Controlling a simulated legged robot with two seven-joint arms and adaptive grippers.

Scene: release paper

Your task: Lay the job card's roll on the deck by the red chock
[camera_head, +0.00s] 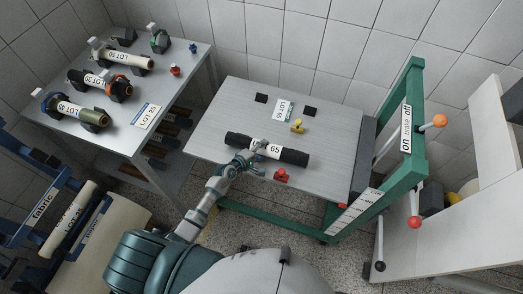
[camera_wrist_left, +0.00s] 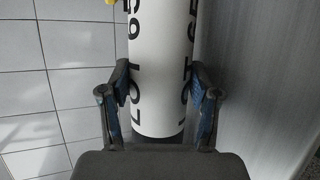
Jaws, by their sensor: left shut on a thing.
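My left gripper (camera_head: 246,160) is shut on a roll (camera_head: 293,157) with black ends and a white label reading 65, above or on the grey deck (camera_head: 215,124). I cannot tell whether the roll touches the deck. In the left wrist view the gripper's fingers (camera_wrist_left: 160,95) sit on both sides of the white roll (camera_wrist_left: 162,50). The red chock (camera_head: 281,176) is on the deck just in front of the roll. A yellow chock (camera_head: 297,126) is behind it. A lot card (camera_head: 284,108) lies upside down to me near the deck's back. My right gripper is not in view.
A side table (camera_head: 180,92) at the left holds several other rolls, small coloured pieces and a card (camera_head: 146,116). Two dark pads (camera_head: 261,98) (camera_head: 310,111) flank the deck's card. A green frame (camera_head: 412,130) with orange and red knobbed levers stands at the deck's right.

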